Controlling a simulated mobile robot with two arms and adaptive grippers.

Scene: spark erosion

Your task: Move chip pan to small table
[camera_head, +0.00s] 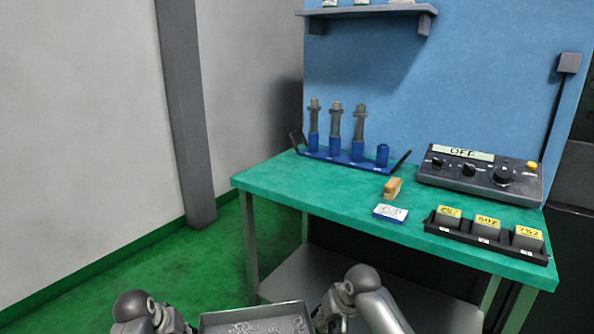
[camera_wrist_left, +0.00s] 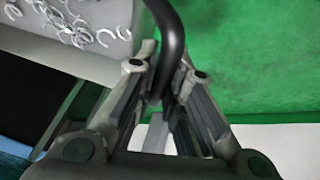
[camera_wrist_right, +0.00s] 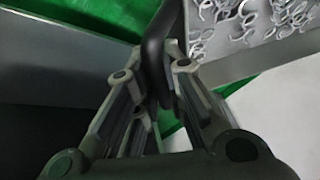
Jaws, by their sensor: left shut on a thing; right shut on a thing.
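The chip pan (camera_head: 255,318) is a grey metal tray with curled metal chips in it, at the bottom edge of the head view between my two arms. Its chips also show in the left wrist view (camera_wrist_left: 78,22) and the right wrist view (camera_wrist_right: 250,25). My left gripper (camera_wrist_left: 163,88) is shut on a dark curved handle at one side of the pan. My right gripper (camera_wrist_right: 160,85) is shut on the dark handle at the other side. In the head view the right gripper (camera_head: 328,312) is partly cut off. I cannot tell which surface is the small table.
A green-topped workbench (camera_head: 335,205) stands ahead, with a lower grey shelf (camera_head: 300,275). Green floor (camera_head: 150,275) at left is clear.

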